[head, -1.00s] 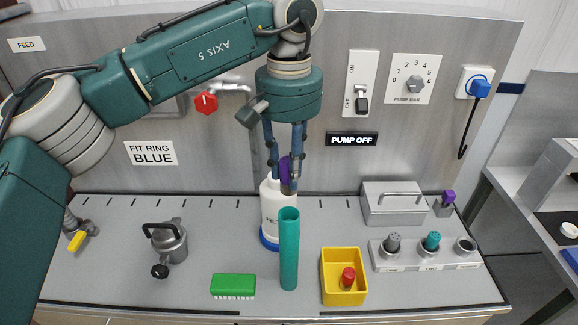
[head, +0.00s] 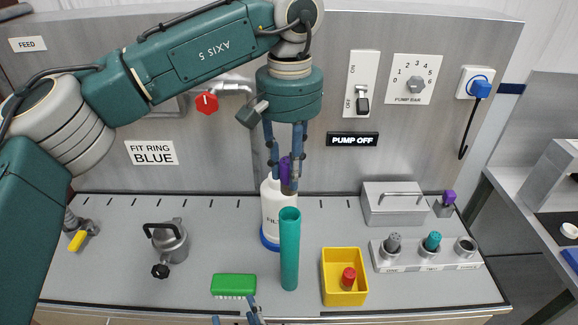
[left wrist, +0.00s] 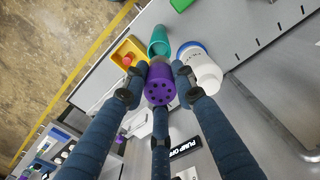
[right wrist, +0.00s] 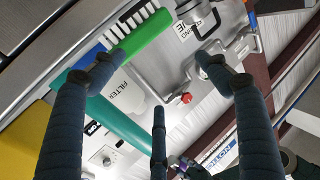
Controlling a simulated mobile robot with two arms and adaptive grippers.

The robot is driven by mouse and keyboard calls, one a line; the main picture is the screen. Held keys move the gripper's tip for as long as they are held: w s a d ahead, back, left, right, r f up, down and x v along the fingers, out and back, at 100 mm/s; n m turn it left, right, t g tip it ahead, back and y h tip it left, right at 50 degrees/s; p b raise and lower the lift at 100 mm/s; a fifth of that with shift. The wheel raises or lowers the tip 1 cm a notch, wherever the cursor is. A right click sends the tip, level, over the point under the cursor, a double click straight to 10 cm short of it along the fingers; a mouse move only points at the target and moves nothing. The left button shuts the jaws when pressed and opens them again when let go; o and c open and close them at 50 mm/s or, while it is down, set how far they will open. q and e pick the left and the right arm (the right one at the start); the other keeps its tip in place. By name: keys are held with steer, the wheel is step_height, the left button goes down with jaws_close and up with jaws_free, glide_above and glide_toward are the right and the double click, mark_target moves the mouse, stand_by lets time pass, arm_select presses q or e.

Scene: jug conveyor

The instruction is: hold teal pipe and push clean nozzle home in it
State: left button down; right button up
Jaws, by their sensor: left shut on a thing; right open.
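The teal pipe (head: 289,250) stands upright on the bench in front of the white bottle, its open mouth up. It also shows in the left wrist view (left wrist: 159,42) and, slantwise, in the right wrist view (right wrist: 118,125). My left gripper (head: 286,186) is shut on a purple nozzle (head: 285,168), holding it above the pipe's mouth, apart from it. The nozzle's holed end faces the camera in the left wrist view (left wrist: 160,84). My right gripper (head: 242,317) is open and empty at the bench's front edge, left of the pipe; only its fingertips show in the head view.
A green brush (head: 234,285) lies left of the pipe. A yellow bin (head: 328,292) with a red nozzle (head: 348,277) stands right. A rack (head: 425,262) holds grey and teal nozzles. The white bottle (head: 275,205) stands behind. A metal pot (head: 170,243) is at left.

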mark_target(294, 277)
steer(key=w+d+m+t+h, duration=0.15)
steer(key=d+m+h, duration=0.25)
steer(key=d+h, duration=0.65)
steer(key=w+y, duration=0.1)
steer(key=w, duration=0.3)
steer(key=w+d+y, duration=0.1)
steer(key=w, duration=0.2)
steer(key=w+d+y, duration=0.1)
steer(key=w, duration=0.3)
steer(key=shift+w+f+g, duration=0.25)
steer(key=shift+w+f, duration=0.05)
steer(key=shift+w, duration=0.05)
steer(key=shift+c, duration=0.5)
jaws_close()
steer(key=shift+o, duration=0.5)
jaws_free()
jaws_close()
